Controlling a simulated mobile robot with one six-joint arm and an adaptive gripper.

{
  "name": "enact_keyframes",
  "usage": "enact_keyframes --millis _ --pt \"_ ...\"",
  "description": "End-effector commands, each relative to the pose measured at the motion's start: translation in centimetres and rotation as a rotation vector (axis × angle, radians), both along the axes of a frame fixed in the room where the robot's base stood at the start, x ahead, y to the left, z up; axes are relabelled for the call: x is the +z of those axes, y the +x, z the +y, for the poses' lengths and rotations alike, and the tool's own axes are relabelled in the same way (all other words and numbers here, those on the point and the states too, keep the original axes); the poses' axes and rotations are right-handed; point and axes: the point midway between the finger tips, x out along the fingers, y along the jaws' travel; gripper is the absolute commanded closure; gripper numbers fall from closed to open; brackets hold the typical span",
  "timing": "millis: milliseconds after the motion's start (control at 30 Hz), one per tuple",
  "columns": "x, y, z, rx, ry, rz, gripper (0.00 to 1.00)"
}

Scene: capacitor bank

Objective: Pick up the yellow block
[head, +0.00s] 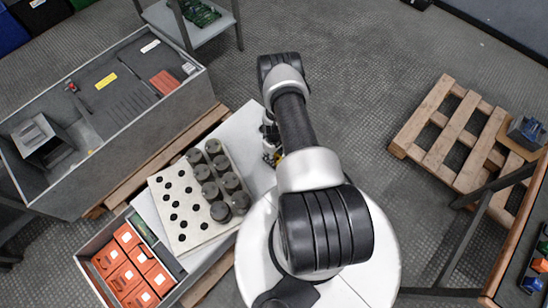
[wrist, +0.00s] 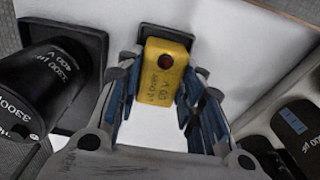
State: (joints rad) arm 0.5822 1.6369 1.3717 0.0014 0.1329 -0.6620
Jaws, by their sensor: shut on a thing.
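The yellow block (wrist: 160,88) with a dark red round spot and black print stands between my fingers in the wrist view. My gripper (wrist: 162,74) is shut on it, one blue-grey finger at each side. Behind the block is a dark square plate (wrist: 188,39) on a white surface. I cannot tell whether the block still touches it. In the head view my gripper (head: 270,146) is mostly hidden under my arm, and only a speck of yellow shows there.
A black capacitor (wrist: 40,85) lies close left of my gripper. A white holed tray (head: 175,218) with several dark cylinders stands left of my arm. Beyond are a grey open cabinet (head: 130,150), a bin of orange boxes (head: 92,248) and, right, a wooden pallet (head: 440,150). Open floor lies between.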

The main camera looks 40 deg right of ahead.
Motion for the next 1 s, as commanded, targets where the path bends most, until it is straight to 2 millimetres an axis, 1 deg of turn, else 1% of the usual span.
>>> enact_keyframes --millis 267,367,467,567,667,800,900,1000 --pt "0.2 0.0 0.0 0.0 0.0 -0.001 0.93" --pt "0.8 0.1 -0.1 0.0 -0.001 -0.001 0.93" --pt "1.9 0.1 -0.1 0.0 -0.001 -0.002 0.93" --pt "3.7 0.1 -0.1 0.0 -0.002 -0.002 0.93" --pt "6.3 0.2 -0.1 0.0 -0.002 -0.003 0.93" --pt "10.6 0.2 -0.1 0.0 -0.002 -0.003 0.93" --pt "13.4 0.2 -0.1 0.0 -0.002 -0.003 0.93" --pt "15.8 0.1 -0.1 0.0 -0.002 -0.002 0.93"
